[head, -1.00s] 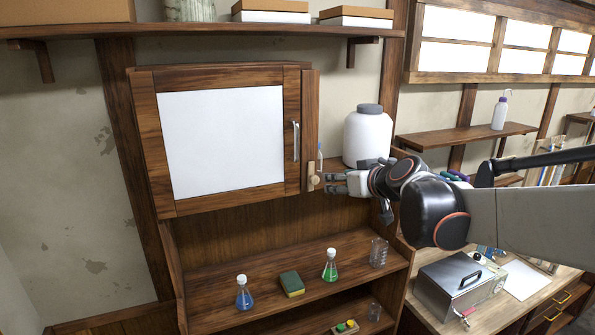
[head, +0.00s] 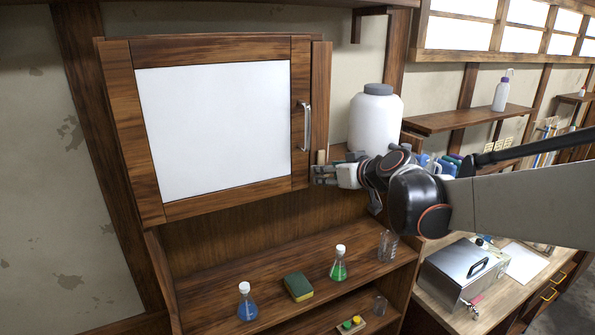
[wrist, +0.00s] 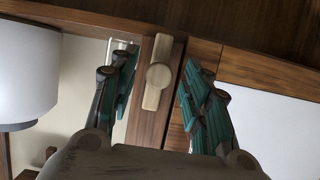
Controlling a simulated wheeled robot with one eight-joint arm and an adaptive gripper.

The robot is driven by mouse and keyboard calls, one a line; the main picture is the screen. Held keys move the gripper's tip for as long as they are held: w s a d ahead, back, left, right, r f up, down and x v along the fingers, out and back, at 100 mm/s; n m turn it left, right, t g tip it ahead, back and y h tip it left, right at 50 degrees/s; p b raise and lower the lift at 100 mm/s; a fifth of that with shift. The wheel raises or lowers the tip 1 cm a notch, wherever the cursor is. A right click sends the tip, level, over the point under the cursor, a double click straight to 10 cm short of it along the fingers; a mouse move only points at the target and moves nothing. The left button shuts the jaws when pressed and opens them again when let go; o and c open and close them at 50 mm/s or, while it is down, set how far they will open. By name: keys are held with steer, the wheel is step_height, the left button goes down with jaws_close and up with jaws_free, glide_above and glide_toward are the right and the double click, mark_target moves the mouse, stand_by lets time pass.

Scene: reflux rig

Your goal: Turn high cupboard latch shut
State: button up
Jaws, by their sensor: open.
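The high cupboard (head: 118,125) has a wooden frame and a white door panel (head: 215,130); its door looks closed. A metal handle (head: 304,127) is on the door's right side. The pale wooden latch (wrist: 158,75) with a round knob shows in the wrist view between my fingers, lying lengthwise along the frame strip. In the head view only a bit of the latch (head: 321,157) shows above my gripper (head: 322,174). In the wrist view my gripper (wrist: 160,95) is open, its teal-padded fingers on either side of the latch. I cannot tell whether they touch it.
A large white jar (head: 375,122) with a grey lid stands close to the right of the cupboard, near my gripper. Below, a shelf holds a blue flask (head: 247,306), a sponge (head: 298,287), a green flask (head: 339,267) and a beaker (head: 388,246).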

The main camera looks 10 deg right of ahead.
steer(key=shift+s+d+r, duration=0.1)
steer(key=shift+s+d, duration=0.05)
jaws_close()
steer(key=shift+b, duration=0.3)
steer(key=shift+w+d+f+m+t+y+b, duration=0.15)
steer(key=shift+m+y+b, duration=1.1)
steer(key=shift+m+b, duration=0.8)
steer(key=shift+d+f+m+t+y+b, duration=0.1)
steer(key=shift+f+m+t+y+b, duration=0.1)
steer(key=shift+m+y+b, duration=1.45)
steer(key=shift+w+d+f+m+t+y+b, duration=0.15)
steer(key=shift+m+y+b, duration=0.65)
steer(key=shift+m+b, duration=1.65)
steer(key=shift+s+a+m+p, duration=0.1)
steer(key=shift+m+p, duration=0.2)
steer(key=shift+m, duration=0.25)
